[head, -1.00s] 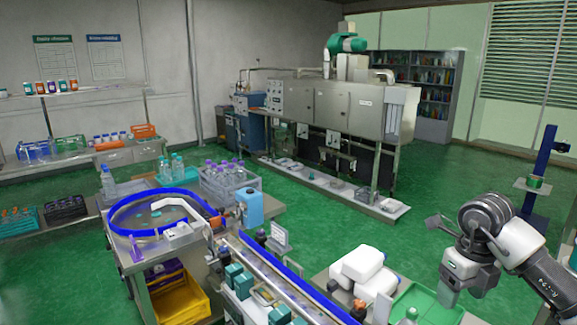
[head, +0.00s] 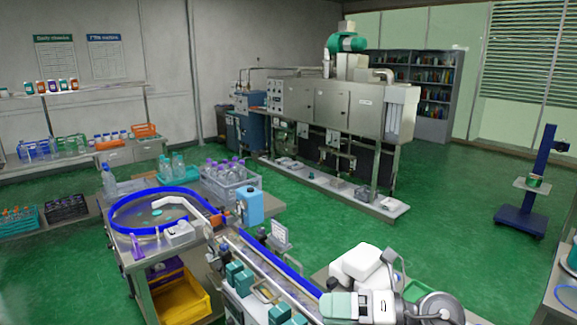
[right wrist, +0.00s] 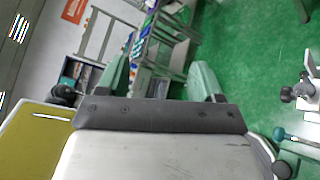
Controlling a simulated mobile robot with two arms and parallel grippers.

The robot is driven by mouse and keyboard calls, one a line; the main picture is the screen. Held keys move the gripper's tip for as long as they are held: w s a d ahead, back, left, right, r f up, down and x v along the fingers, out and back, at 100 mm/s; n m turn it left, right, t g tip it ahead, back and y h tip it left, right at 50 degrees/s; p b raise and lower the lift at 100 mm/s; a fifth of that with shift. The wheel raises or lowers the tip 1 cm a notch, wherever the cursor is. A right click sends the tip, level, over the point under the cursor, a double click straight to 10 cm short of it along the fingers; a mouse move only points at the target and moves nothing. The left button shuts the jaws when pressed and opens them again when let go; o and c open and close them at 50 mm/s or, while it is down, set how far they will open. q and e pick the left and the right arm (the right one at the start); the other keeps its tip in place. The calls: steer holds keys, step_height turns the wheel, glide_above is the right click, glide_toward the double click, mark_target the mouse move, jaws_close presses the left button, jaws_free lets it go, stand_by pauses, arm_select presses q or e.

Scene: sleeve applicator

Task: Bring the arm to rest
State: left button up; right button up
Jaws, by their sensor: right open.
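My right gripper (head: 338,306) is low at the bottom right of the head view, its arm folded in beside it. It covers part of the near end of the conveyor area. In the right wrist view its two green fingers (right wrist: 160,78) stand wide apart with nothing between them, so it is open and empty. My left gripper is in neither view.
A blue stand (head: 522,215) is at the far right. Green floor (head: 440,200) lies open between.

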steer(key=d+r+m+t+h, duration=0.1)
steer(key=d+m+t+h, duration=0.1)
steer(key=m+t, duration=0.7)
steer(key=d+r+m+t+h, duration=0.2)
steer(key=d+m+t, duration=0.1)
steer(key=m+t, duration=0.55)
steer(key=s+d+f+m+g+h, duration=0.3)
steer(key=d+f+m+h, duration=0.4)
steer(key=f+m+h, duration=0.65)
steer(key=s+d+f+m+g+y, duration=0.1)
steer(key=s+f+m+g, duration=0.2)
steer(key=s+f+g, duration=0.55)
steer(key=s+f+m+g, duration=0.3)
steer(key=s+f+g, duration=0.25)
steer(key=s, duration=0.65)
step_height(320, 180, down, 29)
steer(key=g+b, duration=0.2)
steer(key=b, duration=0.3)
arm_select(q)
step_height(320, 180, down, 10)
steer(key=b, duration=0.5)
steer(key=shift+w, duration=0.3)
arm_select(e)
steer(key=s+d+f, duration=0.3)
steer(key=s+f, duration=1.4)
steer(key=f, duration=0.4)
steer(key=shift+g, duration=0.35)
